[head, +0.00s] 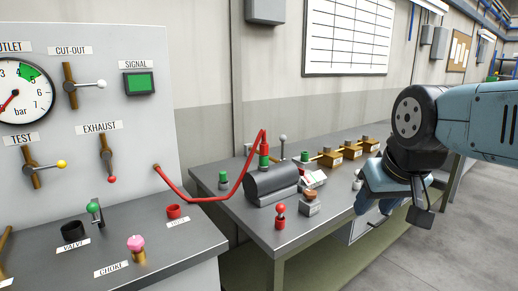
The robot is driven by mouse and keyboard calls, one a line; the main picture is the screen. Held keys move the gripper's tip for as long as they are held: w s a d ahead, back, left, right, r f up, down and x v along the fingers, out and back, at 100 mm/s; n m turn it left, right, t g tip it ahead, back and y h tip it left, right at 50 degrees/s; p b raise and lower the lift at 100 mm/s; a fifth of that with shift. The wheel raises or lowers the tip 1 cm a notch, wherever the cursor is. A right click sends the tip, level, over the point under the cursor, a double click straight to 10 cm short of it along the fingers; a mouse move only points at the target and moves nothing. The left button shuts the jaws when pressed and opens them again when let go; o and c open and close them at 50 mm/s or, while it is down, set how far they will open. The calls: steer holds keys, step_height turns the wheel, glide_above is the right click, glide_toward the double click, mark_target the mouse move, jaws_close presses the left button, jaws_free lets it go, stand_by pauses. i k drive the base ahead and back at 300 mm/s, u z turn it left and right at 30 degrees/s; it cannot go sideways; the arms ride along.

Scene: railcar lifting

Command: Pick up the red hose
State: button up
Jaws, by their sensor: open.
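The red hose (196,199) runs from a fitting on the grey panel (120,150) and sags between the panel and the bench. It then rises and bends over to a red end piece (264,148) with a green part below it, above a dark cylinder (272,180) on the bench. My gripper (386,213) is at the right, beside the bench's right side, pointing downward. It is open and appears empty, well to the right of the hose. Its fingertips are partly hidden by its own body.
A red-topped knob (280,213), a small brown-topped block (310,201) and a red and white device (312,178) stand on the grey bench (255,223). Brass fittings (350,151) stand at the back. A console (165,240) with valves fills the left. Floor (440,255) is clear at right.

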mark_target(263, 147)
steer(key=i, duration=0.85)
